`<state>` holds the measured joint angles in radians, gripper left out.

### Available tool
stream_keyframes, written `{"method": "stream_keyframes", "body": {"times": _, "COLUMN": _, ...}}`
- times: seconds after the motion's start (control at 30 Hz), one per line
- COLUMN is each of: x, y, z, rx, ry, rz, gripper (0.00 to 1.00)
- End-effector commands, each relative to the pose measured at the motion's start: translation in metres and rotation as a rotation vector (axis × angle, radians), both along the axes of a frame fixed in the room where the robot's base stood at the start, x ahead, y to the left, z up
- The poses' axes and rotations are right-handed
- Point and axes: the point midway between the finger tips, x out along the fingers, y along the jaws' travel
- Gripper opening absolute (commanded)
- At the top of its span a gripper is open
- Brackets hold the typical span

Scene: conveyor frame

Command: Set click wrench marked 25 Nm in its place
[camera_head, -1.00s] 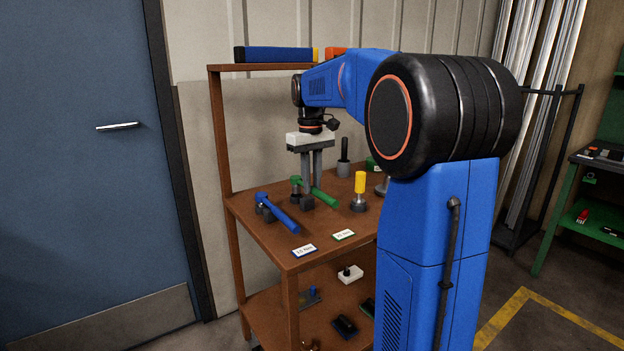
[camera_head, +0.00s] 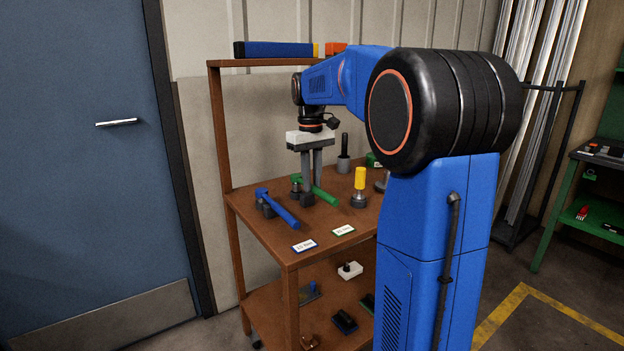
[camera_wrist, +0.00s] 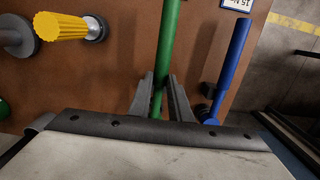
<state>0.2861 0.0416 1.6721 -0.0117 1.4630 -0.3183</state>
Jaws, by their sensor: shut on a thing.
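A green-handled click wrench (camera_head: 324,196) is between the fingers of my gripper (camera_head: 311,188) at the shelf's top deck. In the wrist view, my gripper (camera_wrist: 160,88) is shut on the green handle (camera_wrist: 168,40), which runs straight away from me. Dark rest blocks (camera_head: 307,200) show just under it; I cannot tell whether the wrench touches them. A blue click wrench (camera_head: 283,211) lies on its own dark blocks to the left. A green-edged card (camera_head: 343,230) is in front of the green wrench, too small to read surely. A blue-edged card (camera_head: 304,245) is in front of the blue one.
A yellow-handled tool (camera_head: 360,184) stands right of the green wrench, with a grey holder (camera_head: 344,160) behind. The brown shelf (camera_head: 262,230) has an upper board carrying a blue case (camera_head: 275,50). Its lower deck holds small items. A blue door (camera_head: 80,160) is at left.

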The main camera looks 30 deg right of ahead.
Motion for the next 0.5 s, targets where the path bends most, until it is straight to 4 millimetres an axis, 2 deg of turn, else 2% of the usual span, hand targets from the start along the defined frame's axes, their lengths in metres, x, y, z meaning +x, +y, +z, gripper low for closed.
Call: {"method": "stream_keyframes", "body": {"times": 0.5, "x": 0.000, "y": 0.000, "z": -0.012, "rx": 0.000, "ry": -0.001, "rz": 0.000, "gripper": 0.00}}
